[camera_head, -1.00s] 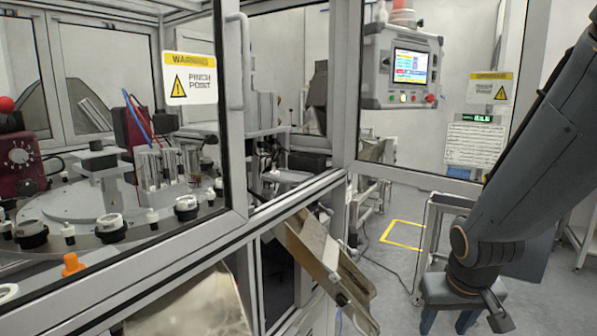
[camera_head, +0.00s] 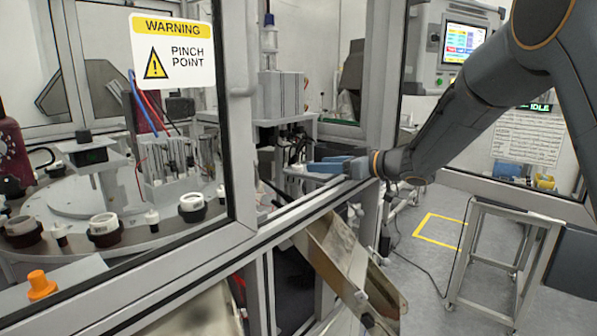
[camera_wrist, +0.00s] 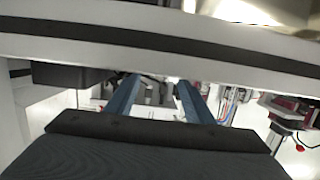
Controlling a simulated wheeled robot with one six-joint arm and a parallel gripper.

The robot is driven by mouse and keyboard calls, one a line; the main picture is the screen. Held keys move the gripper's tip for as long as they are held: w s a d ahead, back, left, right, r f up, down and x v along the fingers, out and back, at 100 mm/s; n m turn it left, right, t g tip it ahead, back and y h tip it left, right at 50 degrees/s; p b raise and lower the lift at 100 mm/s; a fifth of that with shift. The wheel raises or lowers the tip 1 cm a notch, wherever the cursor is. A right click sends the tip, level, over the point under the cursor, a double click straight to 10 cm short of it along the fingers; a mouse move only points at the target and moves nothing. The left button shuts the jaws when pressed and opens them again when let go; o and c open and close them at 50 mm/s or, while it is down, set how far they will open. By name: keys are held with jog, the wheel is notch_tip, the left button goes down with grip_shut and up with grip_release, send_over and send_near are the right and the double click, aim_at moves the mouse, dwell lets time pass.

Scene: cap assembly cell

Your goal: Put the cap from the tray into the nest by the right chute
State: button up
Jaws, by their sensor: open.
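My gripper (camera_head: 328,165) has two blue fingers and reaches in from the right to the gap in the machine frame, just above the frame's lower rail. In the wrist view its fingers (camera_wrist: 157,85) are apart with nothing seen between them, beneath a pale beam with a dark stripe. A metal chute (camera_head: 345,262) slopes down to the right below the rail, lower than my gripper. A second pale chute (camera_head: 200,312) is partly visible at the bottom left. I cannot make out the cap, its tray or the nest for certain in either view.
A round indexing table (camera_head: 140,235) with several dark holders and white parts stands behind the glass at left. An orange knob (camera_head: 41,285) sits at the front left. Frame posts (camera_head: 383,90) and the rail (camera_head: 270,232) are close to my arm. A trolley (camera_head: 510,215) stands at right.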

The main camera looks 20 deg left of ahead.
aim_at(301, 164)
jog(key=p+x, duration=0.2)
jog(key=x, duration=0.3)
jog(key=shift+a+p, duration=0.4)
jog(key=shift+a, duration=0.1)
jog(key=shift+w+a+f, duration=0.1)
jog(key=shift+w+a, duration=0.05)
jog(key=shift+a, duration=0.3)
jog(key=c, duration=0.8)
